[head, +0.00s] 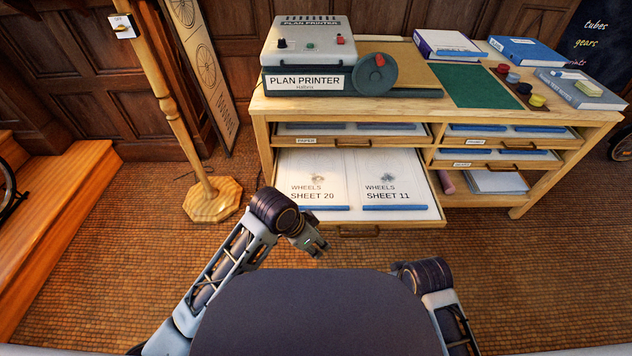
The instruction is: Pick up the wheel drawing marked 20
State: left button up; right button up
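The wheel drawing marked 20 (312,182) lies flat in the left half of a pulled-out drawer (434,207). It reads "WHEELS SHEET 20", with a small wheel sketch above the words and a blue strip along its front edge. The drawing marked Sheet 11 (390,180) lies beside it on the right, also with a blue strip. My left gripper (320,249) is in front of the drawer and apart from the drawing; it is too small to tell whether its fingers are open. My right arm shows at the lower right, but its gripper is not seen.
The wooden cabinet (262,135) carries a plan printer (305,70), a green mat (473,85), binders and small coloured pots. Other drawers (365,142) above and right hold more sheets. A wooden post (172,105) stands left.

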pick_arm(q)
jog(key=w+m+g+y, duration=0.2)
jog(key=w+m+y, duration=0.2)
jog(key=w+m, duration=0.2)
jog(key=shift+w+d+f+m, duration=0.3)
jog(key=shift+w+d+m, duration=0.1)
jog(key=shift+m, duration=0.1)
pick_arm(e)
notch_tip(320, 180, down, 7)
jog(key=s+a, duration=0.1)
jog(key=a, duration=0.1)
jog(key=shift+s+a+g+y, duration=0.15)
jog(key=shift+a+g+y, duration=0.05)
jog(key=shift+g+y, duration=0.1)
pick_arm(q)
jog(key=shift+w+a, duration=0.1)
jog(key=shift+a, duration=0.05)
jog(key=shift+r, duration=0.1)
